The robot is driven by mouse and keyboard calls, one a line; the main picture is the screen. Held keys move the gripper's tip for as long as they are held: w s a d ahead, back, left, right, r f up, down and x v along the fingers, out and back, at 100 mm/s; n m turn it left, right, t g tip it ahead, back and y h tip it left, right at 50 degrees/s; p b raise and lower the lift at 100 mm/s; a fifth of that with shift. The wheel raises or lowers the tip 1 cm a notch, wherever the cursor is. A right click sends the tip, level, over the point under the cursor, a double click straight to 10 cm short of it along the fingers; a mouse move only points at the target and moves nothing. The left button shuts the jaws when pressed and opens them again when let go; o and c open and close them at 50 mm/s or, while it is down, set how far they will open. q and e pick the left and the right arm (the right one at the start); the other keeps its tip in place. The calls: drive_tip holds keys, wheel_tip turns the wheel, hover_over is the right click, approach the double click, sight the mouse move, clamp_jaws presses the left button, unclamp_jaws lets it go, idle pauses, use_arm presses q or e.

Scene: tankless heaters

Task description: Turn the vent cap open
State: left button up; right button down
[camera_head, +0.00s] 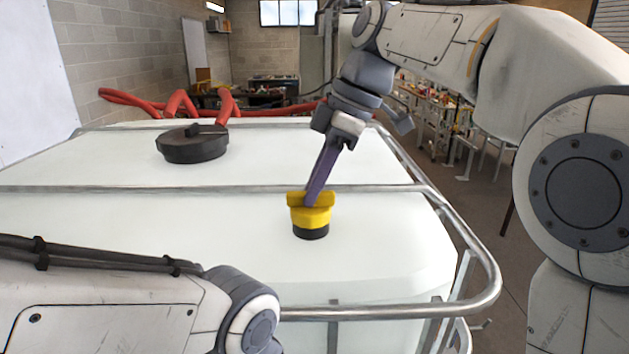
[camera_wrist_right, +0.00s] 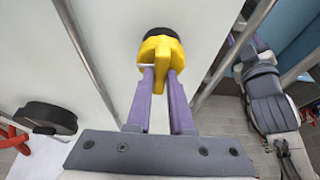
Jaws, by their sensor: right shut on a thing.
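The vent cap (camera_head: 312,216) is yellow with a black base and stands on top of the white tank. It also shows at the top of the right wrist view (camera_wrist_right: 160,50), with a yellow handle bar reaching between my fingers. My right gripper (camera_head: 309,200) comes down from above at a slant, its purple fingers at the cap's top. In the right wrist view its fingertips (camera_wrist_right: 161,74) lie on both sides of the yellow handle, shut on it. My left arm shows at the lower left of the head view, but its gripper is out of view.
The white tank (camera_head: 200,225) has a metal tube frame (camera_head: 480,285) around and across its top. A large black lid (camera_head: 192,145) sits farther back left, with red hoses (camera_head: 228,105) behind it. The tank top around the cap is clear.

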idle(0.4)
drive_tip(key=c, duration=0.8)
unclamp_jaws()
drive_tip(key=p+v, duration=0.1)
drive_tip(key=v, duration=0.9)
drive_tip(key=shift+r+p, duration=0.25)
drive_tip(key=shift+p, duration=0.05)
drive_tip(key=shift+d, duration=0.1)
